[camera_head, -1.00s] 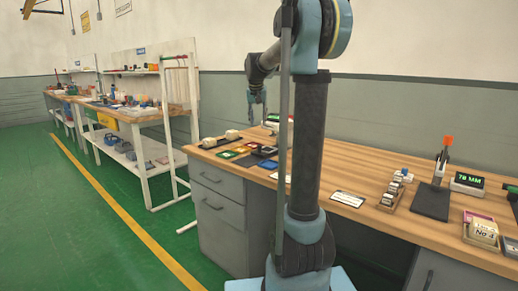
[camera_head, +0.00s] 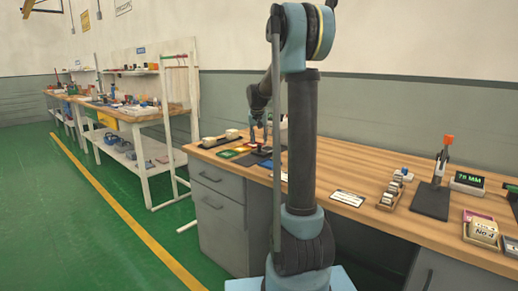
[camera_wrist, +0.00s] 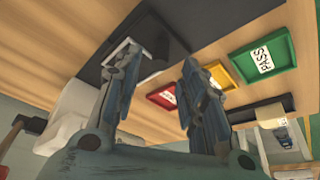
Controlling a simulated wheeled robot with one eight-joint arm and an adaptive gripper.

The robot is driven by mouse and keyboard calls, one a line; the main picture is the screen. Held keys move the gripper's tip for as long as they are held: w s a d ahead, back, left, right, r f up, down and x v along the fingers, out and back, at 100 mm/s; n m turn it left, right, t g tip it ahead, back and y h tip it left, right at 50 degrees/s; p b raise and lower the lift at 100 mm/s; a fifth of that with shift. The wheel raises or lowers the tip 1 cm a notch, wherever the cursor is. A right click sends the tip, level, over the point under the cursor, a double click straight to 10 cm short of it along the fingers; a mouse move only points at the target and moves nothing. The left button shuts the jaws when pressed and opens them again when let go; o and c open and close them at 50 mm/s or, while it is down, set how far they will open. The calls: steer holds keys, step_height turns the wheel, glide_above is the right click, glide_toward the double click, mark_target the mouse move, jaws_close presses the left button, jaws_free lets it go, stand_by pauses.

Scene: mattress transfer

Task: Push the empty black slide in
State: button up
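My gripper (camera_wrist: 160,68) is open, with its two fingers apart and nothing clearly held between them. In the head view my gripper (camera_head: 261,138) is low over the left part of the workbench. In the wrist view a black block (camera_wrist: 158,32) with a pale edge, likely the black slide, lies just beyond the fingertips. The left fingertip overlaps the pale edge; I cannot tell whether it touches. The slide is too small to make out in the head view.
A green tray (camera_wrist: 265,58) marked PASS, a yellow tray (camera_wrist: 222,76) and a red tray (camera_wrist: 163,97) lie beside the fingers. Beige pieces (camera_head: 214,141) sit on a dark board at the bench's left end. The bench (camera_head: 365,178) has bare wood to the right.

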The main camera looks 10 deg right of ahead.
mark_target(259, 146)
steer(key=shift+x, duration=2.55)
steer(key=shift+c, duration=0.3)
jaws_close()
